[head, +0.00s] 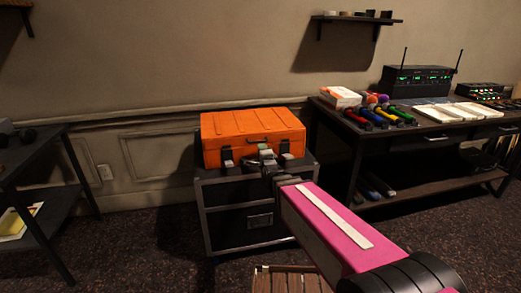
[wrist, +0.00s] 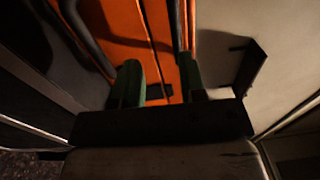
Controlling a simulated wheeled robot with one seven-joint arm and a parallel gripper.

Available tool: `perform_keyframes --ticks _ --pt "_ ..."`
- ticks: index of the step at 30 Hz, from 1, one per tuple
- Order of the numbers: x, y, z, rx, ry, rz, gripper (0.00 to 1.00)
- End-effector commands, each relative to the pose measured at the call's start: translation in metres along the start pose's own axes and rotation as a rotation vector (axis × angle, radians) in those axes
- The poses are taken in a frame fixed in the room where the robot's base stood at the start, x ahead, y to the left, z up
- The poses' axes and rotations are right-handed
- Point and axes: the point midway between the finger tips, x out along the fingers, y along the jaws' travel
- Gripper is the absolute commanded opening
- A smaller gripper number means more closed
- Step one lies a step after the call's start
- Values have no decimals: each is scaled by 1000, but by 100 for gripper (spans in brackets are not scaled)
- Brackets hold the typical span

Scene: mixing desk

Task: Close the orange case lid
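The orange case (head: 252,137) sits on top of a black trunk (head: 245,205) in the head view. Its lid looks down over the body; I cannot tell whether it is fully shut. My gripper (head: 266,153) is at the front face of the case, near its middle, and hides part of it. In the wrist view the orange surface (wrist: 122,25) fills the top middle, with a dark seam running through it. The two green fingers of my gripper (wrist: 160,82) stand apart there, with orange and a small dark part seen between them. I cannot tell whether they touch the case.
A desk (head: 340,110) at right holds colored microphones (head: 385,117), papers and a black receiver (head: 417,80) with antennas. A dark shelf table (head: 35,160) stands at left. A slatted wooden thing (head: 285,280) is below my arm. Carpet between left table and trunk is clear.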

Motion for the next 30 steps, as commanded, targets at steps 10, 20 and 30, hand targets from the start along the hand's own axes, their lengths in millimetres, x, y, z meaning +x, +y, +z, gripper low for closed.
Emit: perform_keyframes --ticks 10,20,30 --pt "-64 -1 0 0 1 -5 38" --pt "-70 -1 0 0 1 -7 38" --pt "-69 28 -22 -162 0 160 38"
